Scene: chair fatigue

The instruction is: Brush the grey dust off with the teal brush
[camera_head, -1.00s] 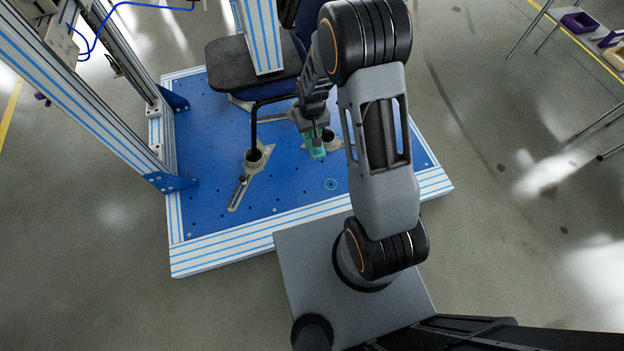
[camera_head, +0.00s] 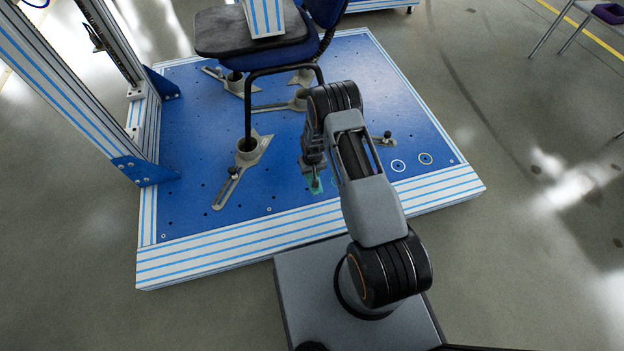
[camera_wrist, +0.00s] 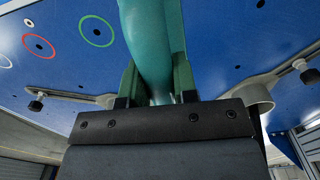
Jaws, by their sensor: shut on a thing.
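My gripper (camera_head: 313,168) is shut on the teal brush (camera_head: 315,187), low over the front part of the blue plate (camera_head: 290,192). In the wrist view, the brush's smooth teal handle (camera_wrist: 152,40) rises between the green fingers of my gripper (camera_wrist: 157,85). The brush's bristle end is small in the head view, and I cannot tell whether it touches the plate. I cannot make out grey dust clearly in either view.
A dark chair (camera_head: 243,32) stands on the plate, its legs in grey clamp cups (camera_head: 250,150), left of and behind my gripper. A striped frame post (camera_head: 62,88) stands left.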

